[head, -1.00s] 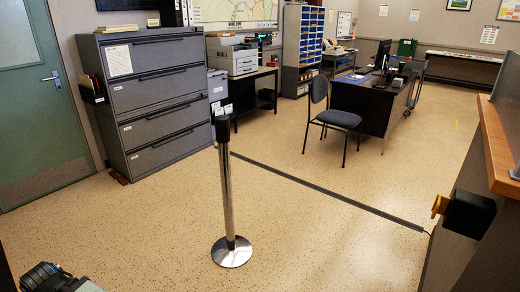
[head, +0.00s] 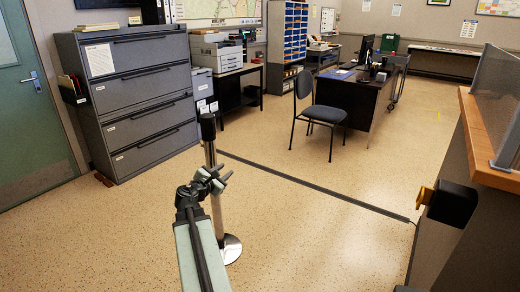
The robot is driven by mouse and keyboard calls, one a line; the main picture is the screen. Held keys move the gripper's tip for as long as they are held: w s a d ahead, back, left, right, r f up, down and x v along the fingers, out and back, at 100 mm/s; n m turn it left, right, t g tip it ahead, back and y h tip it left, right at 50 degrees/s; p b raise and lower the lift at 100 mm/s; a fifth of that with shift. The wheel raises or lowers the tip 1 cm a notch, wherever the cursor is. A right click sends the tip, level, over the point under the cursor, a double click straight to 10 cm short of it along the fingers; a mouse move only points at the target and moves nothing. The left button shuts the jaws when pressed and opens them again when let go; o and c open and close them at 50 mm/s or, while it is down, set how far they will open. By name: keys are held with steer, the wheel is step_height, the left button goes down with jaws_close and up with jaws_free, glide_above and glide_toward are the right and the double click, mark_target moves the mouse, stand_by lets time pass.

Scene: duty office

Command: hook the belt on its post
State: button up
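The post (head: 208,128) is a chrome pole with a black head and a round base, upright on the floor left of the middle. The belt unit (head: 455,204) is a black box on the counter's side at the right, with a yellow belt end (head: 424,195) sticking out toward the left. No drawn-out belt shows between them. My gripper (head: 222,180) is raised in front of the post's pole in the picture and hides part of it. Its fingers look apart and empty. I cannot tell whether it touches the pole.
A dark strip (head: 310,184) runs along the floor from behind the post to the counter (head: 490,140). A chair (head: 318,113) and a desk (head: 350,95) stand behind it. Grey filing cabinets (head: 135,100) stand at the left. The floor between post and counter is otherwise clear.

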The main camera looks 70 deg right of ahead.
steer(key=s+d+r+n+h, duration=0.2)
steer(key=s+d+r+n, duration=0.3)
steer(key=s+d, duration=0.4)
steer(key=d, duration=0.5)
steer(key=shift+d+f, duration=0.2)
steer(key=shift+f, duration=0.1)
jaws_close()
stand_by(0.6)
jaws_free()
steer(key=shift+a, duration=0.15)
steer(key=a, duration=0.7)
steer(key=shift+w+a, duration=0.2)
steer(key=shift+a, duration=0.15)
